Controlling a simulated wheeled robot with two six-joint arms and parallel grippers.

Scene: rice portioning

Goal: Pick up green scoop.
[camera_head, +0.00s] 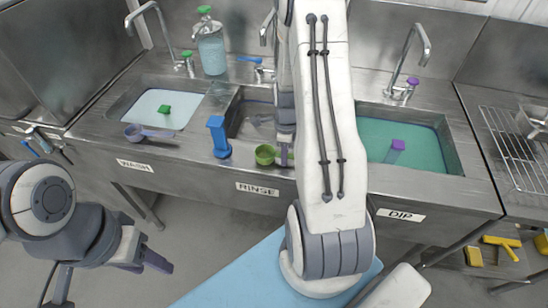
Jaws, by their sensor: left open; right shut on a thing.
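The green scoop (265,154) is at the front rim of the rinse sink, and its bowl shows just left of my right forearm. My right gripper (284,154) points down beside the bowl and is shut on the scoop. The grip itself and the scoop's handle are mostly hidden behind the fingers and arm. I cannot tell whether the scoop still touches the counter. My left gripper (150,257) is open and empty, low in front of the counter at the left.
A blue brush (218,138) stands left of the green scoop. The dip sink (455,160) holds green liquid and a purple-topped item (398,145). Faucets and a soap bottle (211,52) stand behind.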

